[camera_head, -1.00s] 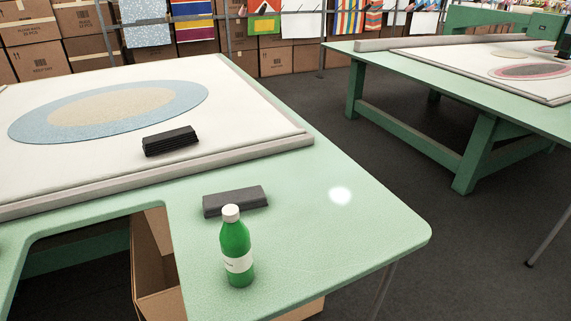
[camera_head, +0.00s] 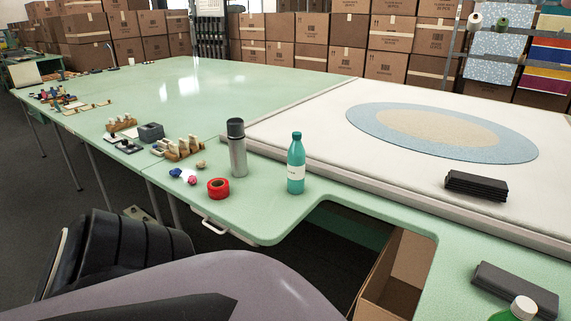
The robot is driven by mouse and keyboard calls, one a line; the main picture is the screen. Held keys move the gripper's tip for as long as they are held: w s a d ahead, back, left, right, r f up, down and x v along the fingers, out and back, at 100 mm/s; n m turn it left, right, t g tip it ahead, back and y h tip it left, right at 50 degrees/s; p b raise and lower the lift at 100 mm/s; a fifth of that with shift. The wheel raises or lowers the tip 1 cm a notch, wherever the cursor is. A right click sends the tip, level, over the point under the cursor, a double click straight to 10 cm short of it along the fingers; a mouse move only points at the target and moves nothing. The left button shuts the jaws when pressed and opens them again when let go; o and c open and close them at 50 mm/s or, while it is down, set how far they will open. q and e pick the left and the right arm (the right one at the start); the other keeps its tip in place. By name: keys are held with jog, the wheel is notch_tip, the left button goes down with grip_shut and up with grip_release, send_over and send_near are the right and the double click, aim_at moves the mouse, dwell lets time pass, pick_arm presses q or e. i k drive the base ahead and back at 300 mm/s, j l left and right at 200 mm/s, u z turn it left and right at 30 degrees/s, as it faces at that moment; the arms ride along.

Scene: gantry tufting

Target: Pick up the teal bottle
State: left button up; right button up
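The teal bottle (camera_head: 296,165) stands upright on the pale green table (camera_head: 262,212), near its front edge, with a white label and teal cap. A grey metal flask (camera_head: 237,150) stands close to its left. Neither of my grippers is in view. A dark purple-grey shape at the bottom left may be part of my own body.
A red tape roll (camera_head: 218,188) lies left of the bottle. A frame with white cloth (camera_head: 330,120) lies behind and right. Black blocks (camera_head: 476,186) lie on it. A green bottle (camera_head: 515,310) is at the lower right. The table has a cutout above an open cardboard box (camera_head: 408,262).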

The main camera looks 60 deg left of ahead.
aim_at(295, 163)
jog(key=l+u, duration=0.1)
jog(key=u, duration=1.8)
jog(key=i+j+z, duration=0.1)
jog(key=j+z, duration=0.45)
jog(key=j, duration=0.3)
jog(key=i, duration=0.05)
